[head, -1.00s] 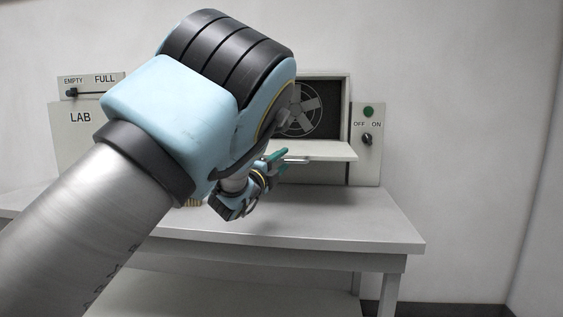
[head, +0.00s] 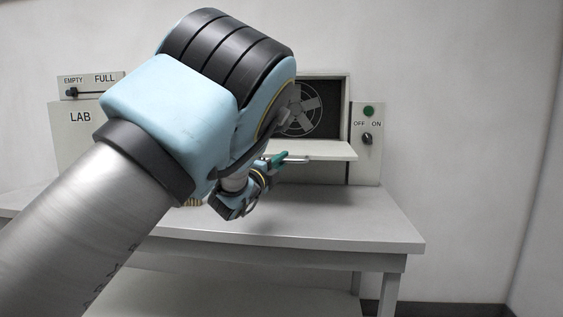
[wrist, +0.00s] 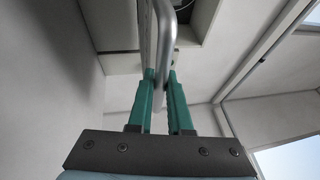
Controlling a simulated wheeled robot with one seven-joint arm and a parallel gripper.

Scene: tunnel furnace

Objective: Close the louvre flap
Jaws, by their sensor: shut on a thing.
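The louvre flap (head: 325,150) is a pale panel on the furnace front. It stands out roughly level below the dark opening with the fan (head: 300,110), so it is open. A metal bar handle (head: 297,160) runs along its front edge. My gripper (head: 280,160) is at the handle, its green fingers partly hidden by my arm. In the wrist view the green fingers of my gripper (wrist: 161,75) are shut with the handle (wrist: 165,45) between their tips. My arm hides the left part of the flap and opening.
A panel with a green button and an OFF/ON knob (head: 367,138) is right of the opening. An EMPTY/FULL slider (head: 90,92) and a LAB box (head: 75,135) are at the left. The table (head: 340,220) is clear at the front right.

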